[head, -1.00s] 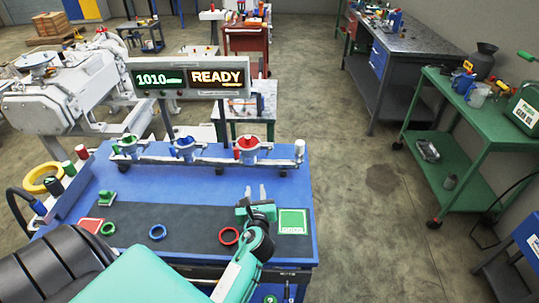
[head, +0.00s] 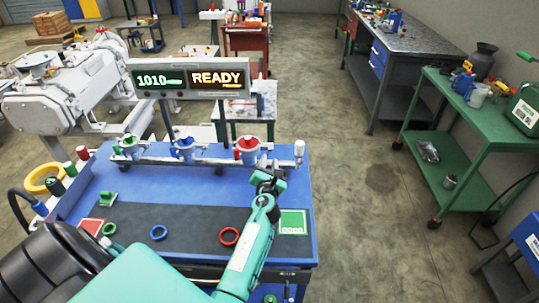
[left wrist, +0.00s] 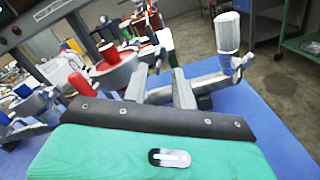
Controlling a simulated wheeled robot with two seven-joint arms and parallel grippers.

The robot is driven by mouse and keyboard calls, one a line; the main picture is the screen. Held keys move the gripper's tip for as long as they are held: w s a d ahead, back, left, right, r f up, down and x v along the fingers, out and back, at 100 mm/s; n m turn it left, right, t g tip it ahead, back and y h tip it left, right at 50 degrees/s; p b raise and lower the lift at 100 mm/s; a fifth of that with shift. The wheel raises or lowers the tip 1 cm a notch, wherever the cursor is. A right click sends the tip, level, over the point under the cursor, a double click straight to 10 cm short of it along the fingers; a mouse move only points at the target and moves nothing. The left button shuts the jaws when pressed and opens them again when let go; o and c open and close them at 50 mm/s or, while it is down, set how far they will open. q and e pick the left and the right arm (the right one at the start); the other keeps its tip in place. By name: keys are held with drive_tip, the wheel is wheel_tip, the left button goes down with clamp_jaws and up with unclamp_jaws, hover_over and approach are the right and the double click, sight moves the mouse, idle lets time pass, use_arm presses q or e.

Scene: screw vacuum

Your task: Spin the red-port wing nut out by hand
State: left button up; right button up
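The red port (head: 247,151) is a pale cup with a red top on the white rail, at the right of three ports in the head view. Its red wing nut (head: 246,143) shows small there; in the left wrist view a red lever-like part (left wrist: 80,84) sticks out from the cup (left wrist: 112,72). My left gripper (head: 265,174) is just in front of and right of the red port. In the left wrist view its two grey fingers (left wrist: 160,84) stand apart with nothing gripped between them. My right gripper is out of view.
Blue (head: 184,150) and green (head: 128,148) ports sit left on the same rail. A white-topped post (head: 299,151) stands at the rail's right end, close to my gripper. Red (head: 229,236), blue (head: 158,232) and green (head: 109,229) rings lie on the dark mat.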

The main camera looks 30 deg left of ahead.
sight(269, 153)
use_arm(q)
drive_tip(key=shift+x, duration=2.2)
drive_tip(key=shift+s, duration=0.1)
clamp_jaws()
